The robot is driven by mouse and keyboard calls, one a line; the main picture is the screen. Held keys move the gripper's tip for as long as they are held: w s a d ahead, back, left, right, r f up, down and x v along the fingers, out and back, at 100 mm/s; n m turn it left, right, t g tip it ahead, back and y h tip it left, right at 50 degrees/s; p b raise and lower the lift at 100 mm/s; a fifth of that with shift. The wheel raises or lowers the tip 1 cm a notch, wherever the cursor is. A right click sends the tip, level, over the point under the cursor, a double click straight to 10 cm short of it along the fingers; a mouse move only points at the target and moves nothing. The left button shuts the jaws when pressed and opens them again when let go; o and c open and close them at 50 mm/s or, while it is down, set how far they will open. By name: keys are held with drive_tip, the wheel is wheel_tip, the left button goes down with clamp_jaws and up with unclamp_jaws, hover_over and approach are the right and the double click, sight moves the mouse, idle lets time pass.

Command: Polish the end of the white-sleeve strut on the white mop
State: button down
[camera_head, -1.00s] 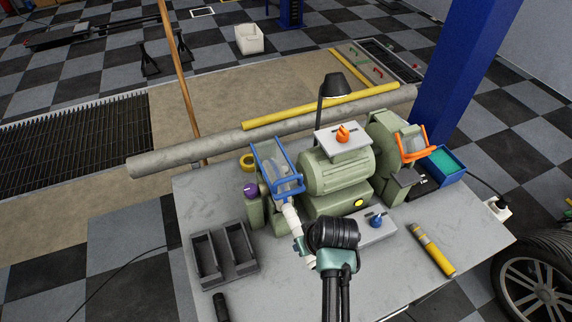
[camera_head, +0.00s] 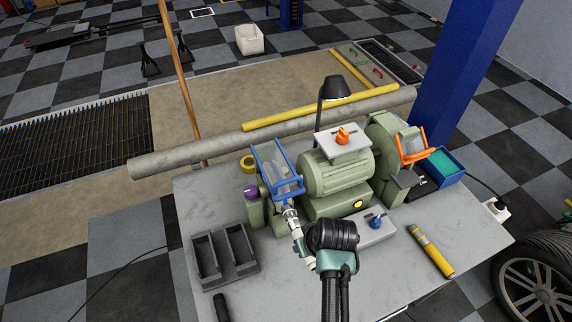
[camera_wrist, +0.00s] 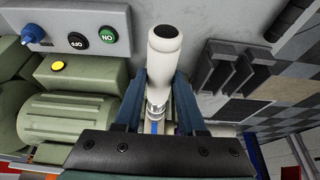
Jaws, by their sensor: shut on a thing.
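My gripper (camera_wrist: 158,98) is shut on the white-sleeve strut (camera_wrist: 163,68), holding it between two blue-grey fingers. In the wrist view the smooth white sleeve with a dark end cap points up the picture, and a metal fitting shows between the fingers. In the head view the strut (camera_head: 297,233) slants up-left from my wrist to the left wheel under the blue-framed guard (camera_head: 276,172); its far part looks grey metal. The guard partly covers the mop (camera_head: 285,186). I cannot tell whether the strut touches it.
The green grinder motor (camera_head: 336,172) is right of the strut, with a switch box (camera_head: 376,228) in front. A black two-slot rack (camera_head: 224,254) stands at left. A yellow cylinder (camera_head: 432,251) lies at right. An orange guard (camera_head: 411,147) covers the right wheel.

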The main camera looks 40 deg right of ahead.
sight(313, 259)
drive_tip(key=shift+s+a+r+p, duration=0.15)
drive_tip(key=shift+s+p, duration=0.45)
drive_tip(key=shift+s, duration=0.1)
drive_tip(key=shift+s+a+r+p, duration=0.15)
drive_tip(key=shift+s+r+p, duration=0.05)
drive_tip(key=shift+s+p, duration=0.45)
drive_tip(key=shift+s+a+r+p, duration=0.15)
drive_tip(key=shift+s+p, duration=0.45)
drive_tip(key=shift+s, duration=0.1)
drive_tip(key=shift+s+a+p, duration=0.2)
drive_tip(key=shift+s+p, duration=0.2)
drive_tip(key=shift+s, duration=0.25)
drive_tip(key=shift+s+a+p, duration=0.15)
drive_tip(key=shift+s+p, duration=0.2)
drive_tip(key=shift+s, duration=0.3)
